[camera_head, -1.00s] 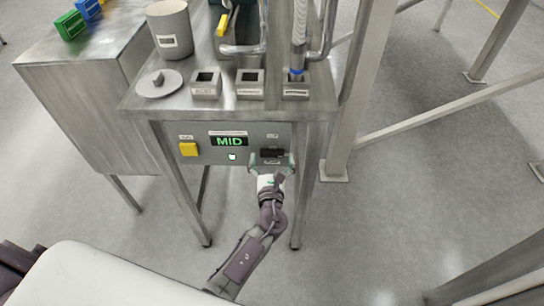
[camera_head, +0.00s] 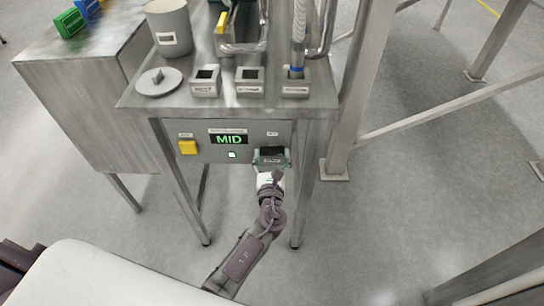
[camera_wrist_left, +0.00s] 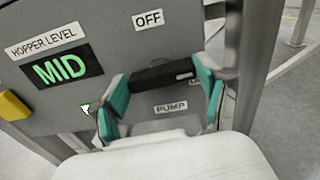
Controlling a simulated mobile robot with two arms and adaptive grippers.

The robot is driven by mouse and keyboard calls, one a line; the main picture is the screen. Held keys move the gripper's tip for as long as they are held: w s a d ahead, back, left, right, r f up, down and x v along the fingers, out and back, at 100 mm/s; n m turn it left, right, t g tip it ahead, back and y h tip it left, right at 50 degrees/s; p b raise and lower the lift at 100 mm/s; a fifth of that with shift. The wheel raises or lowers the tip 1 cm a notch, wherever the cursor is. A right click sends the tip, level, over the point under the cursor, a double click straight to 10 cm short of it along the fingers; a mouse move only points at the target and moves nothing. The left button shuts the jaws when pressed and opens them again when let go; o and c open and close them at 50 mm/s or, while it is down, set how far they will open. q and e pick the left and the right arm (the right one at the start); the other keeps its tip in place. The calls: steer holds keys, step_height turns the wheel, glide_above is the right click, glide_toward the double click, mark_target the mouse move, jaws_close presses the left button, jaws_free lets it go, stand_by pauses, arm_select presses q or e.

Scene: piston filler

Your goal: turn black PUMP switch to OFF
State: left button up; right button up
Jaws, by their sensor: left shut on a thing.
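The black PUMP switch (camera_head: 271,152) is on the right of the grey front panel, with an OFF label above it. In the left wrist view the switch (camera_wrist_left: 160,75) is a black bar, slightly tilted in the picture, between the OFF label (camera_wrist_left: 148,20) and the PUMP label (camera_wrist_left: 171,107). My left gripper (camera_head: 271,160) is at the panel, shut on the switch. Its green-padded fingers (camera_wrist_left: 163,85) sit at the two ends of the bar. My right gripper is not in view.
A HOPPER LEVEL display (camera_head: 229,140) reads MID. A yellow button (camera_head: 188,147) is at the panel's left. Above, the steel table (camera_head: 150,101) holds several labelled square sockets and a round lid (camera_head: 158,83). A steel frame post (camera_head: 350,100) stands close on the right.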

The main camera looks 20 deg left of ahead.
arm_select(q)
steer(key=n+b, duration=0.3)
steer(key=n, duration=0.1)
steer(key=shift+f, duration=0.25)
steer(key=n+b, duration=0.4)
steer(key=shift+a+f+n, duration=0.1)
steer(key=shift+n, duration=0.2)
steer(key=n+b, duration=0.3)
steer(key=shift+a+n+b, duration=0.1)
steer(key=shift+n+b, duration=1.2)
steer(key=shift+n, duration=0.8)
steer(key=o, duration=1.2)
steer(key=shift+c, duration=0.2)
steer(key=shift+s, duration=0.15)
